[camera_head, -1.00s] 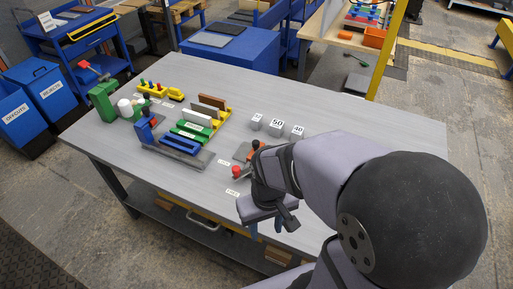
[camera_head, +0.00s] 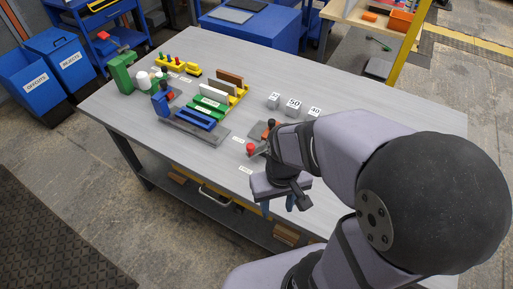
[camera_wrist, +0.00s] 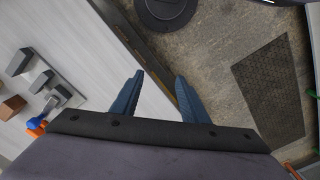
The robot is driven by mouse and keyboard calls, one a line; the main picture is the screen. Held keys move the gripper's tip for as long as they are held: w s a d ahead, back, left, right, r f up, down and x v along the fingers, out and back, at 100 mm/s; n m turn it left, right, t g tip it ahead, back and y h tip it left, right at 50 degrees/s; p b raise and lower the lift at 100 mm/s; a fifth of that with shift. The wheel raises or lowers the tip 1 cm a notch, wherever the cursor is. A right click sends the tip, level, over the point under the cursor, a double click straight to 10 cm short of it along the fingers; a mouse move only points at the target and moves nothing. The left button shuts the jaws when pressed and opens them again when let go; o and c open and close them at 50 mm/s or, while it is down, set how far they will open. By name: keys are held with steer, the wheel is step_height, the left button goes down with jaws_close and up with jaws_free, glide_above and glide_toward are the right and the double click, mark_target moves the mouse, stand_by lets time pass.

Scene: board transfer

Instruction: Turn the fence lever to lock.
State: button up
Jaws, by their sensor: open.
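A lever with a red knob (camera_head: 250,148) stands near the table's front edge, with a small white label (camera_head: 245,170) in front of it, too small to read. It looks like the fence lever, but its arm is partly hidden by my wrist. My gripper (camera_head: 279,208) hangs just right of and in front of the knob, by the table's front edge, apart from it. In the wrist view my gripper (camera_wrist: 159,76) has two blue fingers spread apart, empty, pointing over the table edge and floor.
A blue fixture (camera_head: 193,118) on a grey base and a yellow rack (camera_head: 237,98) with boards stand to the left. Several grey number blocks (camera_head: 293,104) sit behind the lever. A black knob (camera_head: 271,123) is close beside my wrist. The table's front left is clear.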

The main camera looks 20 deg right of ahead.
steer(key=shift+d+r, duration=0.1)
steer(key=shift+d, duration=0.05)
jaws_close()
steer(key=s+d+f+m+g+p, duration=0.25)
steer(key=s+d+p, duration=0.2)
steer(key=d, duration=0.65)
steer(key=w+d+n+t+h, duration=0.3)
steer(key=w+d+n, duration=0.35)
steer(key=d, duration=0.25)
steer(key=w+a+n+t+y, duration=0.1)
steer(key=w+a+n+t, duration=0.1)
steer(key=w+n, duration=0.25)
steer(key=w+a+n+t+y, duration=0.1)
steer(key=w+a+n+t, duration=0.15)
steer(key=w, duration=0.35)
steer(key=w+a+r+n+y, duration=0.1)
steer(key=a+r+n+y, duration=0.2)
steer(key=a, duration=0.8)
steer(key=n+y, duration=0.2)
steer(key=shift+w+r+n+t+y, duration=0.15)
steer(key=shift+w+n+t+y, duration=0.15)
steer(key=shift+w+n+t, duration=0.1)
